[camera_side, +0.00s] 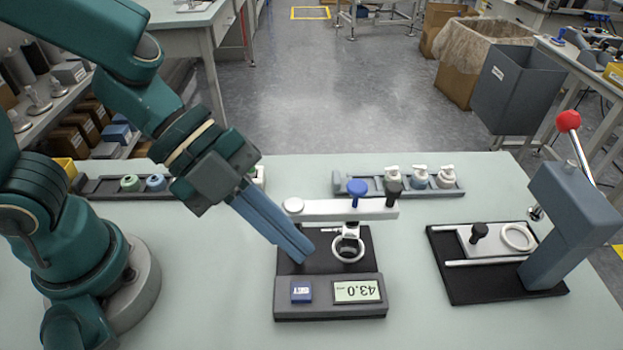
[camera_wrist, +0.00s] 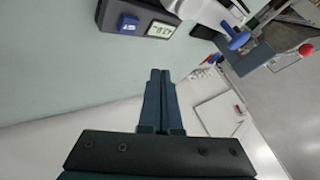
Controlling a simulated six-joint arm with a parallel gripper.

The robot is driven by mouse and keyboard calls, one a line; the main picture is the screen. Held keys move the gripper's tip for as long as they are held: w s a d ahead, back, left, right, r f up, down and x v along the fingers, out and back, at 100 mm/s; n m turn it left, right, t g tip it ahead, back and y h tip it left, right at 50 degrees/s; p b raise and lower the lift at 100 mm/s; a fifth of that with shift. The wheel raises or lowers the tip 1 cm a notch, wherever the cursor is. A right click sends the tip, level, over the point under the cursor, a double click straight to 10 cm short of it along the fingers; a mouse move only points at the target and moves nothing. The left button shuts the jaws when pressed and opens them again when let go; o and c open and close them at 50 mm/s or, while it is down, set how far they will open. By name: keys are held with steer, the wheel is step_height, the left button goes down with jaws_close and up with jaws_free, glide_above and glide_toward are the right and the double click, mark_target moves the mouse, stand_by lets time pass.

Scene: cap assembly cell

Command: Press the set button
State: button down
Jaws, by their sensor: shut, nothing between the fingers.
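The set button (camera_side: 301,291) is a blue square with white lettering on the front left of a dark grey device (camera_side: 330,312). Next to it is a display (camera_side: 357,291) reading 43.0, upside down in the side view. In the wrist view the set button (camera_wrist: 128,23) is at the top left, beside the display (camera_wrist: 161,30). My gripper (camera_side: 303,254) is shut and empty, its long blue fingers tilted down over the left rear of the device, behind the button. In the wrist view my gripper (camera_wrist: 160,75) points up the picture, apart from the button.
A white bar with a blue knob (camera_side: 357,187) spans the device's back, above a ring (camera_side: 348,249). A press with a red-balled lever (camera_side: 568,121) stands right. Racks with bottles (camera_side: 420,176) and caps (camera_side: 130,183) line the back. The front table is clear.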

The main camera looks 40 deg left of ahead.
mark_target(293, 285)
steer(key=shift+f, duration=3.25)
steer(key=shift+f, duration=0.1)
steer(key=shift+f, duration=0.3)
steer(key=shift+f, duration=0.45)
steer(key=shift+r, duration=0.15)
stand_by(0.4)
steer(key=shift+r, duration=0.75)
